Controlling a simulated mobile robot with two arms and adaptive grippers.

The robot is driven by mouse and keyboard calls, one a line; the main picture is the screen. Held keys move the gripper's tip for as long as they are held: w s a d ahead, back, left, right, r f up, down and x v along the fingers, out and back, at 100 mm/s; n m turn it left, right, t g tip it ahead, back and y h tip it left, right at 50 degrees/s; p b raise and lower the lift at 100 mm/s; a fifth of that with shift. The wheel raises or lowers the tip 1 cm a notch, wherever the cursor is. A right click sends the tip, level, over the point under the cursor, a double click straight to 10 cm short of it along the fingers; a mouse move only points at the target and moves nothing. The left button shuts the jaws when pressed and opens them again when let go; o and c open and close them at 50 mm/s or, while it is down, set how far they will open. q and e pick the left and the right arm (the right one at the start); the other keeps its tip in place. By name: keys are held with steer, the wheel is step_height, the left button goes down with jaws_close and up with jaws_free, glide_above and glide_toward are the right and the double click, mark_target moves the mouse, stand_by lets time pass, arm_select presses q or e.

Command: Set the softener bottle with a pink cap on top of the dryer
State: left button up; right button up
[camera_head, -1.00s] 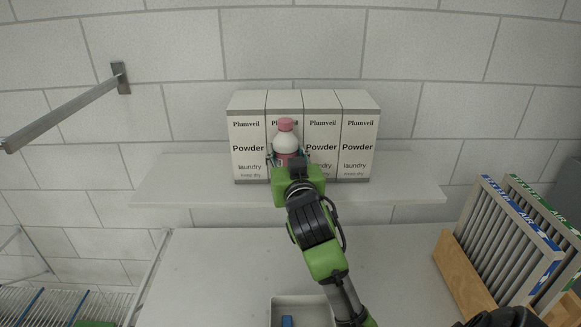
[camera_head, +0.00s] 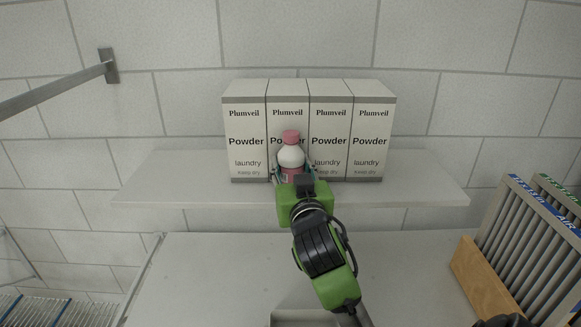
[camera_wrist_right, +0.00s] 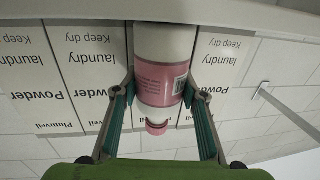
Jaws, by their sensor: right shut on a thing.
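The softener bottle (camera_head: 291,157) is white with a pink cap and a pink label. It is upright at the wall shelf, in front of the powder boxes. In the right wrist view the bottle (camera_wrist_right: 163,82) appears upside down between the two fingers. My right gripper (camera_head: 293,174) is shut on the bottle, one finger on each side; it also shows in the wrist view (camera_wrist_right: 162,95). A broad white flat top (camera_head: 220,265) lies below the shelf; I cannot tell for sure whether it is the dryer. My left gripper is not in view.
Several Plumveil powder boxes (camera_head: 246,132) stand in a row on the white shelf (camera_head: 425,192), close behind the bottle. Framed air filters in a wooden holder (camera_head: 482,280) stand at the right. A metal rail (camera_head: 60,90) juts from the wall at upper left. The white top's middle-left is clear.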

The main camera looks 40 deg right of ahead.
steer(key=shift+f, duration=0.2)
steer(key=o, duration=1.3)
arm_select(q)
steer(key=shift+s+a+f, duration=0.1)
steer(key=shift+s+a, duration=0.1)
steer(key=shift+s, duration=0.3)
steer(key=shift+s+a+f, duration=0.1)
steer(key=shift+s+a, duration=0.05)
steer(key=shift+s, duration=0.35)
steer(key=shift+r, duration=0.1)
arm_select(e)
steer(key=shift+r, duration=0.15)
